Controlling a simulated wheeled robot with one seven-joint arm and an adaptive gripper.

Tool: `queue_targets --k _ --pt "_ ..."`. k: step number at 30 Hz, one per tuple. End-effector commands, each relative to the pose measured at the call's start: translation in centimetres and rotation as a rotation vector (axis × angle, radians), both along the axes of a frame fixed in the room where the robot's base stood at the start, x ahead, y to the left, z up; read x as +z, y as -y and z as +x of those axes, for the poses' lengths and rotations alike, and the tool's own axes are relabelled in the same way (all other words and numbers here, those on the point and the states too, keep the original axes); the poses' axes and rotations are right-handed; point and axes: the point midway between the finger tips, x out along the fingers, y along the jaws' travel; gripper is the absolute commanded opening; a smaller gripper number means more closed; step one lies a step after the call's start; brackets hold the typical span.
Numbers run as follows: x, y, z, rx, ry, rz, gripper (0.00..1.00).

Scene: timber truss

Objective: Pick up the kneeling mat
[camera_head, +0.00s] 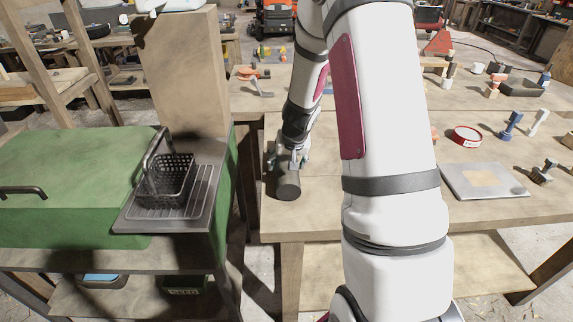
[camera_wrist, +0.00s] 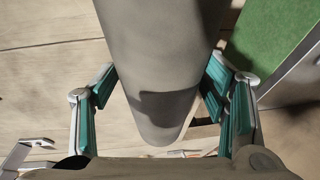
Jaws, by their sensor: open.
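A dark grey roll, which looks like the rolled kneeling mat (camera_head: 288,188), lies near the left front edge of the wooden workbench in the head view. My gripper (camera_head: 291,158) is over it, and the arm partly hides it. In the wrist view the grey roll (camera_wrist: 155,45) runs through the middle of the picture between my fingers. My gripper (camera_wrist: 160,92) is open, with one teal-padded finger on each side of the roll. A small gap shows at the left; whether the right pad touches it I cannot tell.
To the left stands a green cabinet (camera_head: 60,182) with a black wire basket (camera_head: 172,180) on a dark rack, across a narrow gap. On the bench (camera_head: 285,222), a pale square plate (camera_head: 484,181), a red-rimmed tin (camera_head: 466,136) and several tools lie to the right.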

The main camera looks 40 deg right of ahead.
Motion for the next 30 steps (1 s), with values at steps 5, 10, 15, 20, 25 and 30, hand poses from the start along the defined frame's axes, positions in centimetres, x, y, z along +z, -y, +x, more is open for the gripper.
queue_targets --k 5,10,15,20,25,30 --pt "0.1 0.0 0.0 0.001 0.0 0.0 0.6" --pt "0.1 0.0 0.0 0.001 0.0 0.0 0.22" --pt "0.1 0.0 0.1 0.001 0.002 -0.002 0.22" --pt "0.3 0.0 0.1 0.001 0.002 -0.002 0.22" --pt "1.2 0.0 0.1 0.004 0.004 -0.005 0.22" --pt "2.7 0.0 0.1 0.003 0.005 -0.004 0.22"
